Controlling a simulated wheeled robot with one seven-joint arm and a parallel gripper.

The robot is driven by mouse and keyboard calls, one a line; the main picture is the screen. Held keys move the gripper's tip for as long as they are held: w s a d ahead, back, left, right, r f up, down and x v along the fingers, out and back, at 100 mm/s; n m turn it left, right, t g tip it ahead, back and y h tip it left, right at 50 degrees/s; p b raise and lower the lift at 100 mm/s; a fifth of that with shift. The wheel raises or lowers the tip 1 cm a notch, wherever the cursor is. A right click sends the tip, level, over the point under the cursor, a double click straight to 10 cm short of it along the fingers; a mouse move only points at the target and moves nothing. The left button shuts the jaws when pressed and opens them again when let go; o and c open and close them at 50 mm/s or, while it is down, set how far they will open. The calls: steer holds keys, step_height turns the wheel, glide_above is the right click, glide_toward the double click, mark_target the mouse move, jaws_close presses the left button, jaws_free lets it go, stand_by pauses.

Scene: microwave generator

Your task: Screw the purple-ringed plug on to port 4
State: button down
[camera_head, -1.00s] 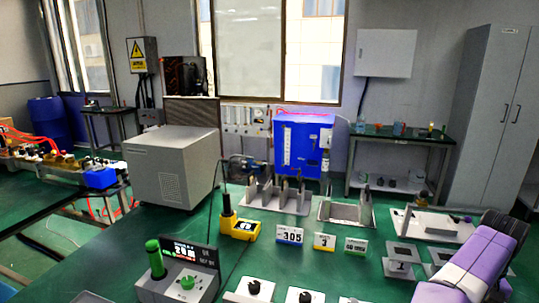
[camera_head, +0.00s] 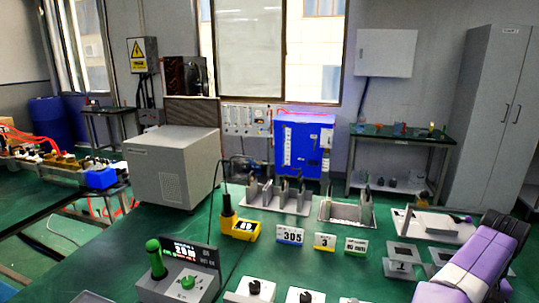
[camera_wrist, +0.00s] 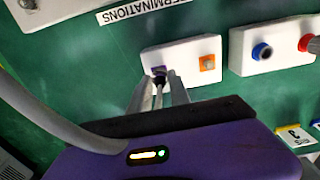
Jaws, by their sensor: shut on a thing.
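In the wrist view, my gripper (camera_wrist: 158,95) has its two fingers close together around a thin dark plug (camera_wrist: 158,80). An orange square (camera_wrist: 207,63) is on the same block, to the right. I cannot make out which port is number 4. In the head view my arm is at the right and hides my gripper.
In the wrist view, a second white block with a blue-ringed fitting (camera_wrist: 262,52) and a red one (camera_wrist: 309,44) stands to the right. A TERMINATIONS label (camera_wrist: 150,8) lies above. In the head view, slotted stands (camera_head: 280,198) and number cards (camera_head: 290,236) occupy the green bench.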

steer(key=shift+r, duration=0.15)
steer(key=shift+r+p, duration=2.9)
steer(key=shift+p, duration=0.5)
steer(key=shift+p, duration=0.5)
steer(key=shift+s+d+f+p, duration=0.1)
steer(key=shift+s+d+p, duration=0.35)
steer(key=shift+s+p, duration=0.25)
steer(key=shift+s+d+f+p, duration=0.1)
steer(key=shift+s+d+p, duration=0.4)
steer(key=shift+s, duration=0.2)
steer(key=shift+s+d+f+p, duration=0.1)
steer(key=shift+s+d+p, duration=0.3)
steer(key=shift+s+p, duration=0.3)
